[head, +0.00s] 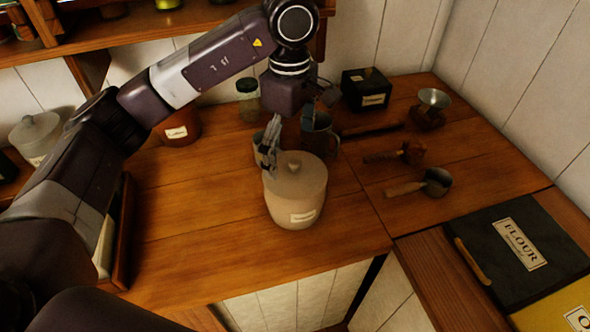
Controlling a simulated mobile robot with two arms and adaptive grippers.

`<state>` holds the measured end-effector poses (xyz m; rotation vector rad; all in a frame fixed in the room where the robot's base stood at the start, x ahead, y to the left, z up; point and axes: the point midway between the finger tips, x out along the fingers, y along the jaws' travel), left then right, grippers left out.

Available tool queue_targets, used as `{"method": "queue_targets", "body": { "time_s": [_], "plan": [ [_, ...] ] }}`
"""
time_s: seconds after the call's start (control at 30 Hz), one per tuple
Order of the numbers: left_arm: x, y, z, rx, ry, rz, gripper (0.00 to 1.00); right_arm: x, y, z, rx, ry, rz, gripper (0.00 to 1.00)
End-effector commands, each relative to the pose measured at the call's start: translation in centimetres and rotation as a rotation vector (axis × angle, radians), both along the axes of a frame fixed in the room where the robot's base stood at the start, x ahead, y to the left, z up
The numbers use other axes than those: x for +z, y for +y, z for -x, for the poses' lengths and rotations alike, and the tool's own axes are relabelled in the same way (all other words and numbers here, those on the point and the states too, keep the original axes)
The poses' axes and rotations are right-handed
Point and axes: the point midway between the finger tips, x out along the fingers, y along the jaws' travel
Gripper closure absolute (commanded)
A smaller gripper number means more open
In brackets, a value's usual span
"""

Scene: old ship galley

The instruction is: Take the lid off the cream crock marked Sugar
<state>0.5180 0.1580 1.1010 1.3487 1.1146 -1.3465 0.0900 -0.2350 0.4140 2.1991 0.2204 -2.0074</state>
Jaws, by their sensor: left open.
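A cream crock (296,213) with a small pale label stands upright on the wooden counter in the middle of the head view. The label's writing is too small to read. Its lid (310,173), with a small round knob (294,166), sits on top. My left gripper (268,168) points down at the lid's left back side, close to the knob. It is open, and I see nothing between its fingers. I cannot tell whether a finger touches the lid. My right gripper is not in view.
To the right lie a scoop (436,182), wooden-handled tools and a black box (366,90). A dark Flour bin (510,250) is at lower right. Counter left of the crock is clear.

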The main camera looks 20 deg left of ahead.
Motion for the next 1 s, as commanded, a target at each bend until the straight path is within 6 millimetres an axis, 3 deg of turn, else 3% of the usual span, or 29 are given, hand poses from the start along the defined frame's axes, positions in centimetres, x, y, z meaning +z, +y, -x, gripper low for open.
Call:
{"method": "queue_targets", "body": {
  "time_s": [0.1,0.23,0.53,1.0],
  "plan": [
    [-1.4,-0.8,0.0,-0.003,0.006,0.000,0.00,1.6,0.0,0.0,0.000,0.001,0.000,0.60],
    [-3.2,-0.8,-0.1,-0.002,0.003,0.000,0.00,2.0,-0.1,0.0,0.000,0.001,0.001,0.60],
    [-4.0,-0.8,-0.1,-0.002,0.000,0.001,0.00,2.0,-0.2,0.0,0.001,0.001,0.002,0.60],
    [-3.9,-0.8,-0.1,-0.002,0.000,0.002,0.51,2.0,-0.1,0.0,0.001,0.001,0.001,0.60]
  ]
}}
